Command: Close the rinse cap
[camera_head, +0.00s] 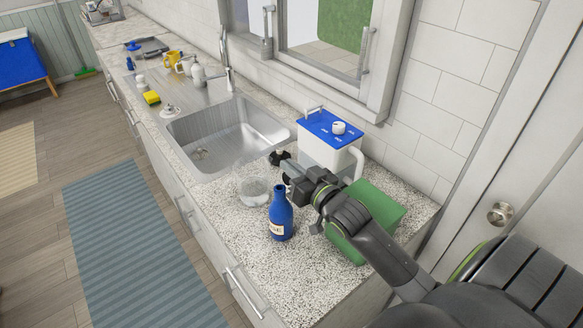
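A dark blue bottle (281,216) with a pale label, only partly readable and ending in "SE", stands upright on the speckled counter. I cannot make out whether its cap is open or closed. My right gripper (283,170) is just behind and above the bottle, at the end of the arm coming in from the right. Its dark fingertips look apart, with nothing seen between them. My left gripper is not in view.
A clear glass bowl (254,193) stands left of the bottle. A white container with a blue lid (329,127) is behind the gripper, and a green box (375,213) is under my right arm. The steel sink (225,135) lies beyond. The front counter is clear.

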